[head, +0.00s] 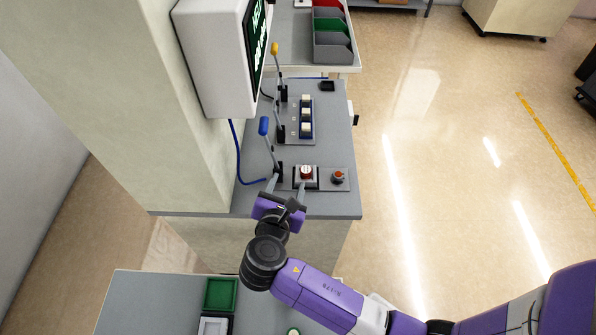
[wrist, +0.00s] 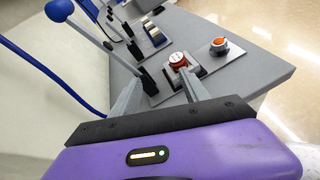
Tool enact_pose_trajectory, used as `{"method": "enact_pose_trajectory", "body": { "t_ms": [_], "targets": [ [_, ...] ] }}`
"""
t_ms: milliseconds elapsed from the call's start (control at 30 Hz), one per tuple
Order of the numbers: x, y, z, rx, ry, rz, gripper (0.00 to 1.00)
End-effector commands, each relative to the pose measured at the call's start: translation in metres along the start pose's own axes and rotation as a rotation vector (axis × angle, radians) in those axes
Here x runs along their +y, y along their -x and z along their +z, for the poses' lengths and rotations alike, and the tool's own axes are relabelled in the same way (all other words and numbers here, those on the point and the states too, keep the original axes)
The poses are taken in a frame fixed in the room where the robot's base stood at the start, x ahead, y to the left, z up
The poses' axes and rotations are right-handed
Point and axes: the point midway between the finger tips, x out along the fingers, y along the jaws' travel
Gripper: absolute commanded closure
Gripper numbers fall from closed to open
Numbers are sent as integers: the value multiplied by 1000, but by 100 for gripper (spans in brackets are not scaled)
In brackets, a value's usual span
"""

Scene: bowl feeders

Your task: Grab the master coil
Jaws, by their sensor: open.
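The master coil appears to be the small red cylinder with a pale label on top (head: 306,171), seated in a dark-framed square holder (head: 299,186) near the front of the grey bench. It also shows in the wrist view (wrist: 178,61), just beyond the right fingertip. My gripper (head: 286,187) is open and empty at the bench's near edge, with its fingers pointing towards the bench. In the wrist view the two grey fingers (wrist: 161,75) stand apart, and the coil lies ahead and right of the middle between them. No contact with the coil is visible.
An orange-red knob (head: 338,176) sits right of the coil. A blue-tipped lever (head: 264,126) stands close on the left, with a yellow-tipped lever (head: 275,49) farther back. A switch block (head: 306,118) is behind. A monitor (head: 212,55) overhangs the left side.

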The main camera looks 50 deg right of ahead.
Motion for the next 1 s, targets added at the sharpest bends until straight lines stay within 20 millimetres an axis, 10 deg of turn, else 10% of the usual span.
{"method": "enact_pose_trajectory", "body": {
  "t_ms": [467, 1000],
  "targets": [
    [-26, -2, 6, -22, 199, -107, 46],
    [-34, -64, 10, -21, 200, -106, 46]
  ]
}}
